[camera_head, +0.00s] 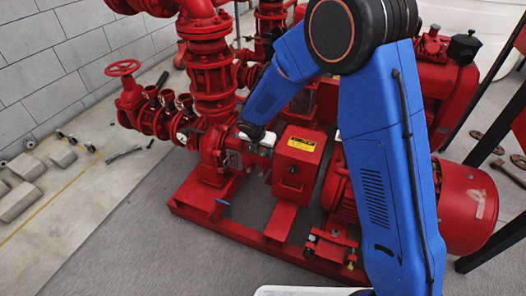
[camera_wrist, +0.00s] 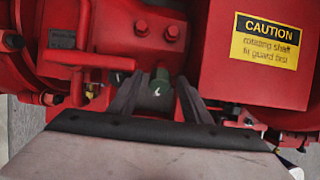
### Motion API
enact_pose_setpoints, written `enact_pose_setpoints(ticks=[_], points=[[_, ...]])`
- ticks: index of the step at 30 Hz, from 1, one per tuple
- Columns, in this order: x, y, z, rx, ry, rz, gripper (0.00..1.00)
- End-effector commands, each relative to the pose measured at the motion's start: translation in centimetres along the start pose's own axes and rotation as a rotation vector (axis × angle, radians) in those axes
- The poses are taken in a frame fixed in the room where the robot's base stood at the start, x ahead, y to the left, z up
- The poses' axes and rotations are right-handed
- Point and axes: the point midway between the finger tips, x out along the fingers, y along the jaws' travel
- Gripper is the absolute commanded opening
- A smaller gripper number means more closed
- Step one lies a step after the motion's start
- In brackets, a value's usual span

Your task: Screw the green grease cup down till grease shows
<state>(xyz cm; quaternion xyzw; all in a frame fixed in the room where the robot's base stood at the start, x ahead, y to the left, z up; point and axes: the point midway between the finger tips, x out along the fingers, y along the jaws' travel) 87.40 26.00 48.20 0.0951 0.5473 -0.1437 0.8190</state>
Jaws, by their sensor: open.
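The green grease cup (camera_wrist: 157,91) shows in the wrist view, a small dark green cylinder with a light mark on its front. It stands on the red pump housing between the two dark fingers of my gripper (camera_wrist: 158,92). The fingers are open, one on each side of the cup. I cannot tell whether either finger touches it. No grease can be made out, and the cup's base is hidden by the gripper. In the head view my blue arm reaches down to the pump, and the cup cannot be made out there.
A red guard box (camera_wrist: 260,58) with a yellow caution label stands close to the right of the fingers. A red bar (camera_wrist: 88,60) lies close on the left. In the head view, red pipes (camera_head: 208,75) rise behind the pump, and grey floor (camera_head: 130,240) lies open in front.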

Motion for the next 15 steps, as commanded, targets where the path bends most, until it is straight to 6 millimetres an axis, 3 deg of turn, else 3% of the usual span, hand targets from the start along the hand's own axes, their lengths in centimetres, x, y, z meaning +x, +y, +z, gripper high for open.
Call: enact_pose_setpoints(ticks=[2, 7, 15], points=[[-0.01, 0.0, 0.0, 0.0, 0.0, 0.0, 0.44], [-0.02, -0.01, 0.0, 0.0, 0.0, 0.0, 0.04], [-0.03, -0.04, 0.0, 0.013, 0.0, 0.005, 0.03]])
